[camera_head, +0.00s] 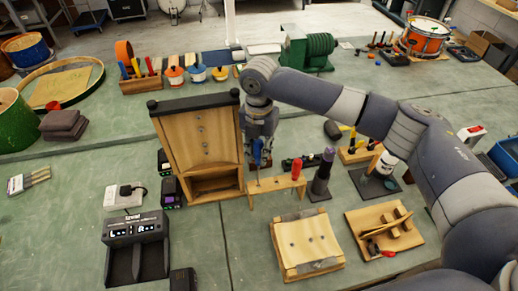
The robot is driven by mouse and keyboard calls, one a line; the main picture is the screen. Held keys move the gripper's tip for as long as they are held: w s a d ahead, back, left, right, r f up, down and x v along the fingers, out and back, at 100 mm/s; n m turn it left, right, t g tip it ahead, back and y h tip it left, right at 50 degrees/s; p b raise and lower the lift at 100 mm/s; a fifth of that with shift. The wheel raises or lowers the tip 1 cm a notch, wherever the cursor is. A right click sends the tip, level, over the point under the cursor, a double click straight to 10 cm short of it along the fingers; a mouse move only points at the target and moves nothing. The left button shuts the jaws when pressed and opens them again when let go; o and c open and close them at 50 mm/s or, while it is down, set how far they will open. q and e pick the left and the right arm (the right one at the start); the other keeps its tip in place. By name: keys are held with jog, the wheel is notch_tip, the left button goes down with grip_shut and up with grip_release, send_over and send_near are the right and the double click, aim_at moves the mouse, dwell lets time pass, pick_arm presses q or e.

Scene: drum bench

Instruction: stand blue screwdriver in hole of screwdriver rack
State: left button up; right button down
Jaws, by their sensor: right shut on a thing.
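The screwdriver rack (277,186) is a small wooden bar on legs, standing on the green bench right of the upright wooden cabinet. A red-handled screwdriver (297,168) stands at its right end. My right gripper (262,151) points down above the left part of the rack and is shut on the blue screwdriver (257,153). The screwdriver hangs about upright. Its handle is partly hidden by the fingers, and I cannot tell whether its tip is in a hole. My left gripper is out of view.
The wooden cabinet (203,140) stands close left of my right gripper. A dark purple cylinder (322,177) on a base is just right of the rack. A wooden board (304,243) lies in front. Bare green bench is left of that board.

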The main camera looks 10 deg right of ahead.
jog(key=shift+p, duration=0.3)
dwell(0.5)
notch_tip(320, 180, down, 11)
jog(key=b, duration=0.4)
jog(key=shift+f+b, duration=0.2)
jog(key=shift+b, duration=0.2)
dwell(1.2)
jog(key=c, duration=1.3)
grip_release()
notch_tip(320, 180, up, 12)
jog(key=shift+r, duration=0.1)
